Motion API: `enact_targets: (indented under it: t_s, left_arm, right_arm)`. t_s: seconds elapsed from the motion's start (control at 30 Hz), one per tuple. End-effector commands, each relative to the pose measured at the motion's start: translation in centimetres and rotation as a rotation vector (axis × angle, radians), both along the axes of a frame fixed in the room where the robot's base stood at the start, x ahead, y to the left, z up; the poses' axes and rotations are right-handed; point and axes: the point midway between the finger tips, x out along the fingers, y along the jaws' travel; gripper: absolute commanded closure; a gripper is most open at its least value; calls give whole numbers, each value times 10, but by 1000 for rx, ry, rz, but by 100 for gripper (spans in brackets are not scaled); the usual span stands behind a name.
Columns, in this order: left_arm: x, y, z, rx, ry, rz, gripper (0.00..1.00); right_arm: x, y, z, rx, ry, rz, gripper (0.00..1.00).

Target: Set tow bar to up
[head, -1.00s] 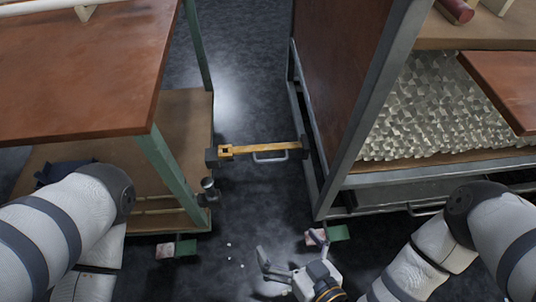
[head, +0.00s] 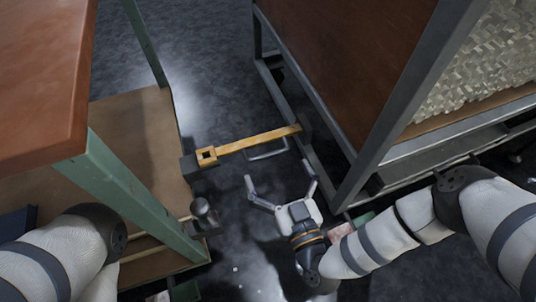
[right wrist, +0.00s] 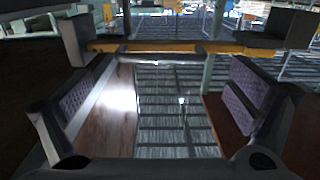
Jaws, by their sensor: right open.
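The tow bar (head: 245,141) is a flat yellow bar. It spans the gap between the two carts, from a bracket low on the right cart to a dark block by the left cart, and looks roughly level. A grey loop handle (head: 268,155) is on its near side. My right gripper (head: 280,177) is open and empty just on the near side of the handle, its fingers spread towards it. In the right wrist view the bar (right wrist: 230,49) and handle (right wrist: 160,58) cross beyond the open fingers. My left gripper is out of view.
The left cart (head: 125,185) has a green frame; a dark knobbed fitting (head: 203,212) stands out near its corner post. The right cart (head: 375,125) has a grey frame and a bin of glassy pieces (head: 485,60). Dark floor (head: 215,65) lies clear between them.

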Motion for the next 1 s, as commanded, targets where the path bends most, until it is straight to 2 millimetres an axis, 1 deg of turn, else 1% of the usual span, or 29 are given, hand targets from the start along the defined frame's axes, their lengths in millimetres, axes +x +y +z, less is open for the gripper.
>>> enact_targets:
  t_s: [0.03,0.1,0.23,0.33,0.57,0.67,0.7,0.77,0.8,0.83,1.0]
  left_arm:
    - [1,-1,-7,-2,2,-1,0]
    - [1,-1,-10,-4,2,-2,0]
    - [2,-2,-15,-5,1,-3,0]
    - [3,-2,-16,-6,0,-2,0]
    - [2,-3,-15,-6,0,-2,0]
    - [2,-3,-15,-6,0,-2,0]
    - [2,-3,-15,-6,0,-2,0]
    - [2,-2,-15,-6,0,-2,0]
    - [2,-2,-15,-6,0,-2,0]
    - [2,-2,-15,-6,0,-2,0]
    - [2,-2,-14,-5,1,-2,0]
  right_arm:
    - [12,3,-3,0,-1,-1,0]
    - [26,8,-2,0,-2,-1,0]
    - [43,14,-1,0,0,1,0]
    - [49,16,0,0,1,1,0]
    - [49,17,0,0,2,2,0]
    - [49,17,0,0,2,2,20]
    - [49,17,0,0,2,2,29]
    - [49,17,0,0,2,2,43]
    - [49,17,0,1,3,2,52]
    - [49,17,0,1,3,2,58]
    - [49,17,2,14,7,2,58]
